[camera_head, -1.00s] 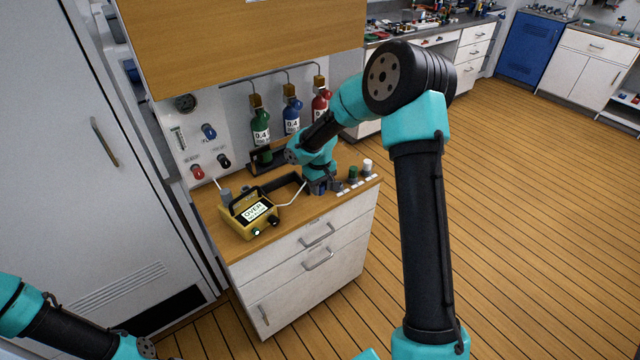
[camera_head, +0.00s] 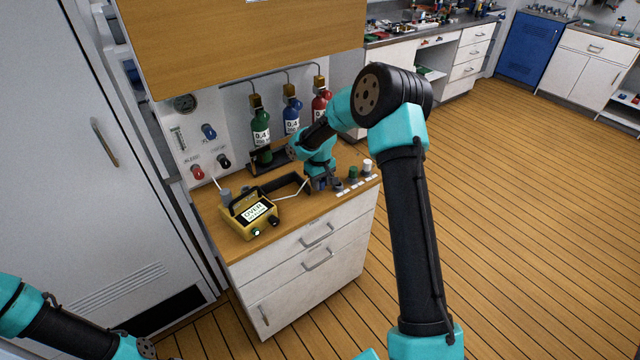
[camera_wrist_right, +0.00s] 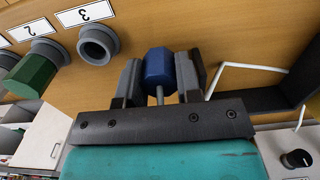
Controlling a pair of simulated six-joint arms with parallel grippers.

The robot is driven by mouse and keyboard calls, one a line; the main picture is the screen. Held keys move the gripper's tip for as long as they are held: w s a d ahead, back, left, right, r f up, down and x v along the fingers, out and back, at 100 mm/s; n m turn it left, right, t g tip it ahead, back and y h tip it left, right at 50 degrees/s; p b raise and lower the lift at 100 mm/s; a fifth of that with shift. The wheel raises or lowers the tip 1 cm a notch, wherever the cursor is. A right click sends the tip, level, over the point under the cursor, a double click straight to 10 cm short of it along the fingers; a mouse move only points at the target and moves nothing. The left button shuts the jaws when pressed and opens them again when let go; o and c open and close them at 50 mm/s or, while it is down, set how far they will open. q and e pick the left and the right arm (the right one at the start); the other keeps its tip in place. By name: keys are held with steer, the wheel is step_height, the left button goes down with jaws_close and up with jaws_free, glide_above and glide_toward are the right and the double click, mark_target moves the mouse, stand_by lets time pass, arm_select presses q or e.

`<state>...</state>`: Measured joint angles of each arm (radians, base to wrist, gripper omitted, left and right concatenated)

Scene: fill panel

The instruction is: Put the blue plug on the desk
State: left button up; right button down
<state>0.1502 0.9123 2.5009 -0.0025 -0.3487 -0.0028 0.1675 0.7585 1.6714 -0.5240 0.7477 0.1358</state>
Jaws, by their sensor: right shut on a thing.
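The blue plug (camera_wrist_right: 158,67) is between the fingers of my right gripper (camera_wrist_right: 160,80) in the right wrist view, and the gripper is shut on it. The wooden desk (camera_wrist_right: 200,22) lies behind the plug; whether they touch I cannot tell. In the head view my right gripper (camera_head: 321,184) is low over the right part of the desk (camera_head: 300,215), left of the green plug (camera_head: 353,173). The blue plug is hard to make out there. My left gripper is out of view; only part of the left arm shows.
An empty grey socket (camera_wrist_right: 97,45) by label 3 and the green plug (camera_wrist_right: 30,72) by label 2 are close by. A white plug (camera_head: 367,166) stands at the right. A yellow meter (camera_head: 254,214) and a white cable are on the left. Gas bottles (camera_head: 261,135) stand behind.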

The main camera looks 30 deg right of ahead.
steer(key=shift+f, duration=0.35)
steer(key=shift+f, duration=0.1)
steer(key=c, duration=1.1)
jaws_free()
step_height(320, 180, up, 12)
steer(key=shift+w+r, duration=0.1)
